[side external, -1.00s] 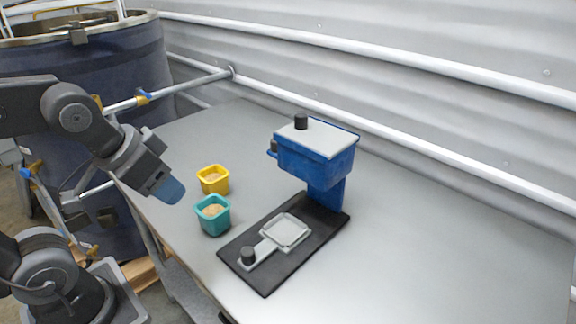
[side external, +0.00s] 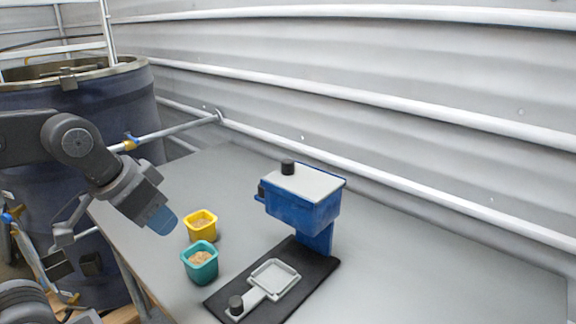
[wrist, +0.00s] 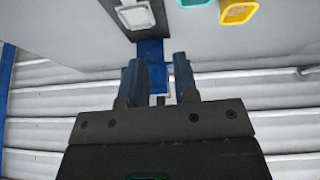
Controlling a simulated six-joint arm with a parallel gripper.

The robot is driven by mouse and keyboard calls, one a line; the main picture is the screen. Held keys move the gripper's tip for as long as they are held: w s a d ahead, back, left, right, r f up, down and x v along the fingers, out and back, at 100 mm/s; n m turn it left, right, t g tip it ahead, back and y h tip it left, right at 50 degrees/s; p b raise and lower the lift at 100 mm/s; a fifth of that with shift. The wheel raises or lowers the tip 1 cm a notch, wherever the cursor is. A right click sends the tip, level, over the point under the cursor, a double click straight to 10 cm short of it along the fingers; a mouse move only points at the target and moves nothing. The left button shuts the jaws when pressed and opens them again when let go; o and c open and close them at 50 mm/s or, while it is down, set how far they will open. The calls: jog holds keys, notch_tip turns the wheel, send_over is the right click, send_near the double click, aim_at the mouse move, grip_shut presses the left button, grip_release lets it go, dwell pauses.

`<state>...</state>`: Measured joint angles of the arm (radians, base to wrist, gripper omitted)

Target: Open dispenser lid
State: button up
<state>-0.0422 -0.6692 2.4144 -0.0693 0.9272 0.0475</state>
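The dispenser (side external: 300,208) is a blue hopper on a blue post at the back of a black base plate (side external: 322,268). Its flat grey-white lid (side external: 306,182) lies shut on top, with a black knob (side external: 288,167) at the rear left edge. My gripper (side external: 162,220) hangs left of the dispenser, well apart from it, near the cups. In the wrist view my gripper (wrist: 159,78) shows two blue fingers apart with nothing held between them. The dispenser's blue post (wrist: 151,52) shows beyond the fingers; the lid cannot be made out there.
A yellow cup (side external: 201,238) and a teal cup (side external: 200,272), both with tan grains, stand between my gripper and the dispenser. A light grey tray with a black knob (side external: 236,304) lies on the base plate. The table's right side is clear; a ribbed wall with pipes stands behind.

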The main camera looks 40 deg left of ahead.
jog(key=w+a+r, duration=0.1)
jog(key=w+r, duration=0.1)
jog(key=w, duration=0.1)
jog(key=w+r+h, duration=0.1)
jog(key=w+r, duration=0.1)
jog(key=w, duration=0.2)
jog(key=w+a+r+n+h, duration=0.1)
jog(key=w+r, duration=0.1)
jog(key=w, duration=0.2)
jog(key=shift+a+r, duration=0.3)
jog(key=shift+a, duration=0.05)
jog(key=c, duration=0.4)
jog(key=w+a+r, duration=0.1)
jog(key=w, duration=0.1)
jog(key=w+a+r+h, duration=0.1)
jog(key=w+a, duration=0.1)
jog(key=w, duration=0.1)
jog(key=w+a+r+h, duration=0.1)
jog(key=w, duration=0.1)
jog(key=shift+w+a+r+t, duration=0.15)
jog(key=shift+w+r+t, duration=0.05)
jog(key=shift+w+t, duration=0.15)
grip_shut()
send_near(303, 175)
jog(key=w+a+f, duration=0.2)
jog(key=a+f, duration=0.2)
jog(key=shift+d, duration=0.65)
